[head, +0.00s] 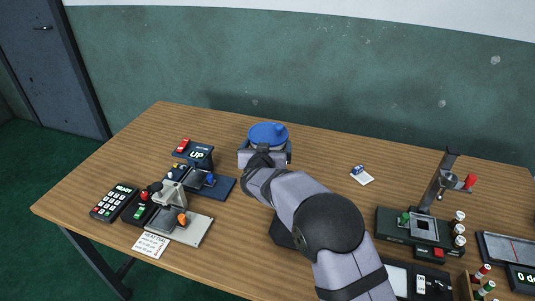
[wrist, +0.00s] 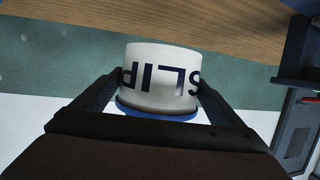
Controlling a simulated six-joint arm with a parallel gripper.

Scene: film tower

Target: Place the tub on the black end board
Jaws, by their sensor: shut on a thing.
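The tub has a blue lid (head: 268,133) and a white side with dark letters reading SLIP, upside down in the wrist view (wrist: 160,78). My gripper (head: 265,157) is shut on the tub, with one finger on each side of it in the wrist view (wrist: 160,95). The tub is at the back middle of the table, and its lid faces up in the head view. My gripper and wrist hide most of its lower part, so I cannot tell its height above the table. I cannot tell which dark board is the black end board.
At left on the wooden table (head: 125,165) are a keypad (head: 114,203), a grey plate (head: 190,230) and a dark blue board (head: 222,187).

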